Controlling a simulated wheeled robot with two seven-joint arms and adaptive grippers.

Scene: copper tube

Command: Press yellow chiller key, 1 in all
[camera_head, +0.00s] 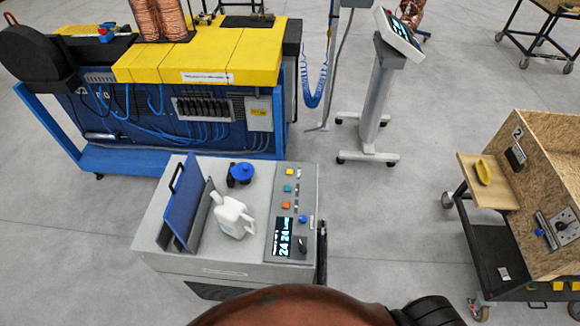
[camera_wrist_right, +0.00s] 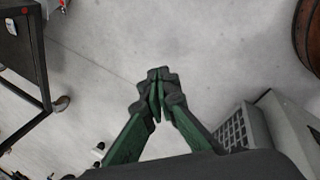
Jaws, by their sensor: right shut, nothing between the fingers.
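The chiller (camera_head: 215,225) is a light grey box standing on the floor in the middle of the head view. The yellow key (camera_head: 290,172) is the topmost button on its grey control panel (camera_head: 268,245). Below it sit a teal key (camera_head: 288,188) and an orange key (camera_head: 286,205). My right gripper (camera_wrist_right: 156,100) shows in the right wrist view with its green fingers closed together and empty, above bare floor. The grey vented chiller side shows to its right. My left gripper is not in view.
A white jug (camera_head: 234,217) and a blue-capped filler (camera_head: 242,172) are on the chiller top, beside a raised blue lid (camera_head: 182,205). A blue and yellow machine (camera_head: 180,90) stands behind. A wooden cart (camera_head: 545,170) is at right, with open floor between.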

